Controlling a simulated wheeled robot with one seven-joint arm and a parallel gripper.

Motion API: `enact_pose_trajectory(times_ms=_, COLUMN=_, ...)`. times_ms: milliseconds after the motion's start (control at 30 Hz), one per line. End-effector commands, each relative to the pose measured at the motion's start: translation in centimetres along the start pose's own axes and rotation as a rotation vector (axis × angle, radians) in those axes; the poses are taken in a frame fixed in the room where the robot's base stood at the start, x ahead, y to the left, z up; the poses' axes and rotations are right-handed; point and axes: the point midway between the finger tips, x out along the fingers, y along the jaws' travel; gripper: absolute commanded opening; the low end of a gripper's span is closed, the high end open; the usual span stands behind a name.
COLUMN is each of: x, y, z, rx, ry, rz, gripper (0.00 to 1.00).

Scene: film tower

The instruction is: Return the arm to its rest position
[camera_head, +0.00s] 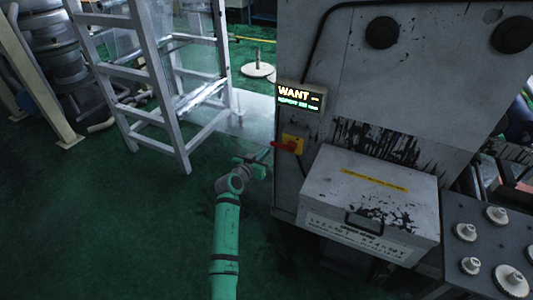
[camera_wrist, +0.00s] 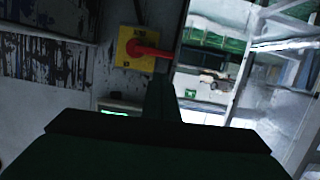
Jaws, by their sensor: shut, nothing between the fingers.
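My arm is green and reaches up from the bottom of the head view. My gripper (camera_head: 258,160) is at its end, held in the air just left of a yellow switch plate with a red handle (camera_head: 287,146) on the grey machine. The gripper is shut with nothing in it. In the wrist view the dark gripper body fills the bottom, and the red handle (camera_wrist: 148,50) shows just beyond it, pointing sideways. Whether the gripper touches the handle cannot be told.
The grey machine (camera_head: 300,60) stands at the right with a lit display (camera_head: 300,97). A metal box (camera_head: 370,190) juts out below it, beside a dark panel with several knobs (camera_head: 466,232). A white metal frame (camera_head: 165,90) stands at left. Green floor (camera_head: 110,220) is clear in front.

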Motion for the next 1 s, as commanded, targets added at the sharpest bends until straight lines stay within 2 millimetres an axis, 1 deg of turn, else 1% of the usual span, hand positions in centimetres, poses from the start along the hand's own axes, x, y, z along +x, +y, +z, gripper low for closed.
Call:
enact_pose_trajectory(times_ms=300, x=0.0, y=0.0, z=0.1, rx=-0.001, ry=0.0, rz=-0.001, gripper=0.0)
enact_pose_trajectory(times_ms=367, x=-0.1, y=0.3, z=0.5, rx=-0.007, ry=0.001, rz=-0.003, gripper=0.0)
enact_pose_trajectory(times_ms=433, x=-0.2, y=1.1, z=1.5, rx=-0.02, ry=0.004, rz=-0.007, gripper=0.0)
enact_pose_trajectory(times_ms=567, x=-0.7, y=4.1, z=4.8, rx=-0.063, ry=0.014, rz=-0.022, gripper=0.0)
enact_pose_trajectory(times_ms=600, x=-1.0, y=5.2, z=6.0, rx=-0.079, ry=0.018, rz=-0.03, gripper=0.0)
enact_pose_trajectory(times_ms=667, x=-1.7, y=6.7, z=7.8, rx=-0.103, ry=0.023, rz=-0.046, gripper=0.0)
enact_pose_trajectory(times_ms=800, x=-4.0, y=9.5, z=11.7, rx=-0.158, ry=0.036, rz=-0.091, gripper=0.0)
enact_pose_trajectory(times_ms=867, x=-5.2, y=10.6, z=13.2, rx=-0.178, ry=0.041, rz=-0.113, gripper=0.0)
enact_pose_trajectory(times_ms=1000, x=-8.4, y=13.1, z=16.7, rx=-0.223, ry=0.048, rz=-0.164, gripper=0.0)
